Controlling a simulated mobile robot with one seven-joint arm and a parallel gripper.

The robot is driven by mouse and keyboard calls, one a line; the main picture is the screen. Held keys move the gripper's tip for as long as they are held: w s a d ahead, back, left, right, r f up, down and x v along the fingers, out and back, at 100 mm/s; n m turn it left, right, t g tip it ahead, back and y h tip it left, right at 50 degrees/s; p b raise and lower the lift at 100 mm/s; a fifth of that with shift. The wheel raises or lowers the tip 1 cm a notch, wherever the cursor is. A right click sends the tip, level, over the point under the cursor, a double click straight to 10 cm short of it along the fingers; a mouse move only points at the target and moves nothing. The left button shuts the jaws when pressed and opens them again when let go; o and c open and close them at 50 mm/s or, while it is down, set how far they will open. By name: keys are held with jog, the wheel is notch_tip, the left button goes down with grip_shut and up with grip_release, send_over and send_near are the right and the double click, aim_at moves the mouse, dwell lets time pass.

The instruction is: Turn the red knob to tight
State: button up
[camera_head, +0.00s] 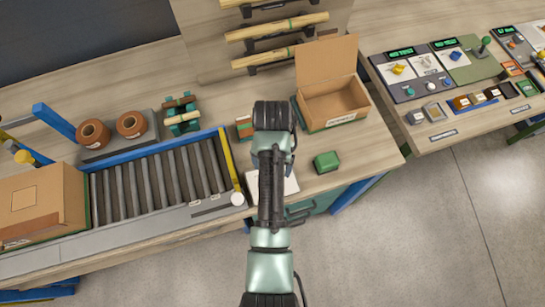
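I cannot make out a clearly red knob. The control panels stand on the right-hand bench. The near panel (408,84) carries an orange-yellow knob (398,69) and a white knob (423,59). The panel beside it has a blue knob (456,55) and a green-handled lever (485,45). A small orange-red part (513,44) shows on the far right panel, too small to identify. Any "tight" mark is too small to read. My arm reaches over the middle bench, well left of the panels. Its wrist hides the gripper, and no fingers show.
An open cardboard box (333,103) and a green block (326,161) are on the middle bench. A roller conveyor (160,178) with a carton (37,205) lies left. Switches and small colored blocks (479,98) line the right bench's front. Open floor (430,230) lies below.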

jog(key=shift+r, duration=2.15)
